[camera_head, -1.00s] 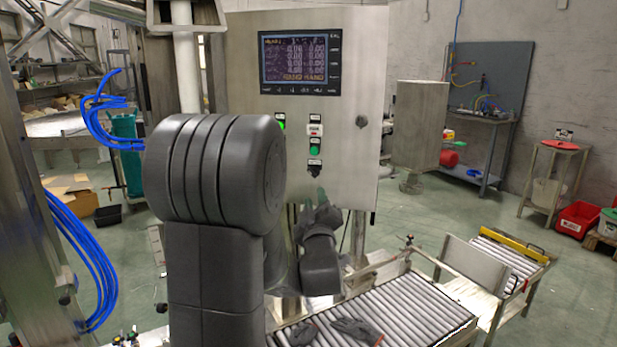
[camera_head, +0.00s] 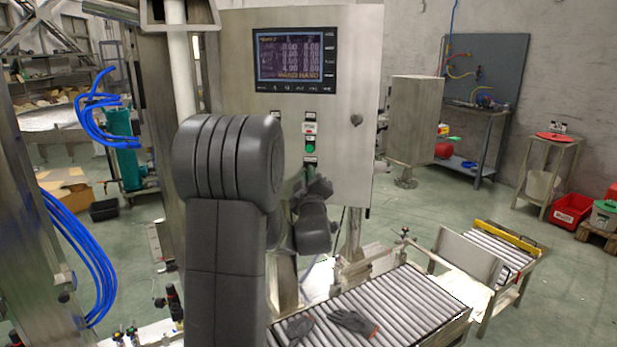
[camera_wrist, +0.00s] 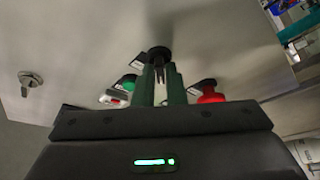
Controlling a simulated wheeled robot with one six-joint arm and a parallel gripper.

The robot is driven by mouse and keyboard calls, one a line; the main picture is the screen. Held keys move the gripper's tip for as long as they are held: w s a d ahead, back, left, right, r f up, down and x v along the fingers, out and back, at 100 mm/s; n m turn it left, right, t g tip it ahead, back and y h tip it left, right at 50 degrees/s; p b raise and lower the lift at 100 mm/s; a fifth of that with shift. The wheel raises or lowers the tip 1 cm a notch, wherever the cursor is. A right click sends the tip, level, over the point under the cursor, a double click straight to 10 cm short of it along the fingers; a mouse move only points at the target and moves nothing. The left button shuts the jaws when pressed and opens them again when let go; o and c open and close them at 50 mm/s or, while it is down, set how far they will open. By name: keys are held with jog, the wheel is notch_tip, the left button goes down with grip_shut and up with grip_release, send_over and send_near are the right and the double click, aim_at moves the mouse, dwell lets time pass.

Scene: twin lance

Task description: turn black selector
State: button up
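The black selector (camera_wrist: 158,54) is a dark round knob on the grey control panel. In the wrist view it lies just beyond the fingertips of my gripper (camera_wrist: 160,75). The two greenish fingers stand upright with a narrow light gap between them, and I see nothing clamped in it. Whether the tips touch the selector is hard to tell. In the head view the selector (camera_head: 309,160) shows small, low in the panel's button column, with my dark gripper (camera_head: 308,178) just below it. The fingers are too small to make out there.
In the wrist view a green button (camera_wrist: 129,82) and a white-and-red one are left of the fingers, a red button (camera_wrist: 210,93) is right, and a key lock (camera_wrist: 29,79) is far left. A roller conveyor (camera_head: 390,305) with gloves lies below the panel (camera_head: 345,110).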

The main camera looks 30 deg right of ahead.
grip_shut()
jog(key=shift+f+b, duration=0.15)
jog(key=shift+b, duration=0.35)
jog(key=shift+w+a+r+m+g+h+b, duration=0.1)
jog(key=shift+m+g+h+b, duration=1.35)
jog(key=shift+m, duration=2.75)
jog(key=shift+w+a+r+m+g+h+b, duration=0.15)
jog(key=shift+m+g+h+b, duration=1.3)
jog(key=shift+m, duration=2.75)
jog(key=shift+w+a+m+g+h+b, duration=0.1)
jog(key=shift+m+g+h+b, duration=0.7)
jog(key=shift+m+h+b, duration=2.3)
jog(key=m+y+p, duration=0.2)
jog(key=shift+m+y, duration=0.3)
jog(key=o, duration=0.6)
grip_release()
jog(key=shift+f, duration=0.1)
